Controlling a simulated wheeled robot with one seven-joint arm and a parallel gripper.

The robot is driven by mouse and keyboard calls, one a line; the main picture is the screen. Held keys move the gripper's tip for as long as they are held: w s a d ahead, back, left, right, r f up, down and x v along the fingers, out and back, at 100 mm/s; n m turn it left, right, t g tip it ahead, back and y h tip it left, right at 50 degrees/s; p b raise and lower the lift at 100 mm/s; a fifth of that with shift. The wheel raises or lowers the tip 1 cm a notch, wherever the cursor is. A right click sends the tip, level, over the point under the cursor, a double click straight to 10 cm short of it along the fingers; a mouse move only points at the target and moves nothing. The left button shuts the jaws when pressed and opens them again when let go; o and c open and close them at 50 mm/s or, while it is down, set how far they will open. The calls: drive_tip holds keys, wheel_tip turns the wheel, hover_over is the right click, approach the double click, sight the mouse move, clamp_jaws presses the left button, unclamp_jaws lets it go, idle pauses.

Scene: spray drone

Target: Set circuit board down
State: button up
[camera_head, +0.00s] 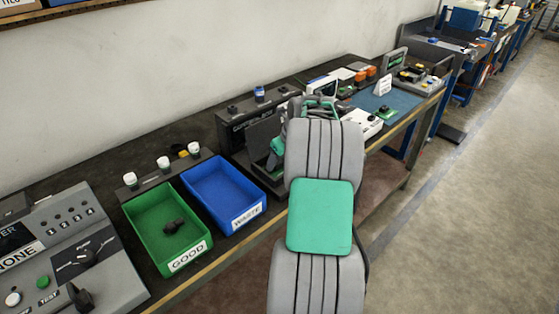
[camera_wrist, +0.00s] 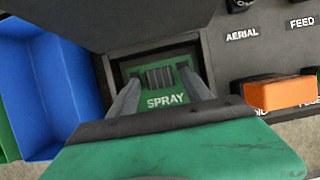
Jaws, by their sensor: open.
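A green circuit board (camera_wrist: 165,101) marked SPRAY, with a grey ribbed part on it, lies in a framed recess of a dark unit in the wrist view. My gripper (camera_wrist: 158,80) is open, its two grey fingers on either side of the board's ribbed part. I cannot tell whether the fingertips touch the board. In the head view my grey and green arm hides most of this spot. The dark unit (camera_head: 262,134) shows just left of my arm. Another small green board (camera_head: 385,112) lies on a blue mat at the back right.
A green bin (camera_head: 187,264) marked GOOD holds a dark part. A blue bin (camera_head: 247,215) marked WASTE looks empty; it also shows in the wrist view (camera_wrist: 75,70). A tester panel (camera_head: 70,250) stands left. An orange block (camera_wrist: 280,93) is right of the recess.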

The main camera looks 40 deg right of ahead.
drive_tip(key=v, duration=1.2)
drive_tip(key=s+a+r+n, duration=0.1)
drive_tip(key=a+n, duration=1.7)
drive_tip(key=a, duration=0.6)
drive_tip(key=s+a+f+n+g, duration=0.1)
drive_tip(key=s+a+f+n, duration=0.4)
drive_tip(key=s+a+n, duration=0.7)
drive_tip(key=n, duration=0.5)
drive_tip(key=shift+f+n+p, duration=0.2)
drive_tip(key=shift+n+p, duration=0.1)
drive_tip(key=shift+n, duration=0.1)
drive_tip(key=shift+a, duration=0.1)
drive_tip(key=shift+c, duration=0.5)
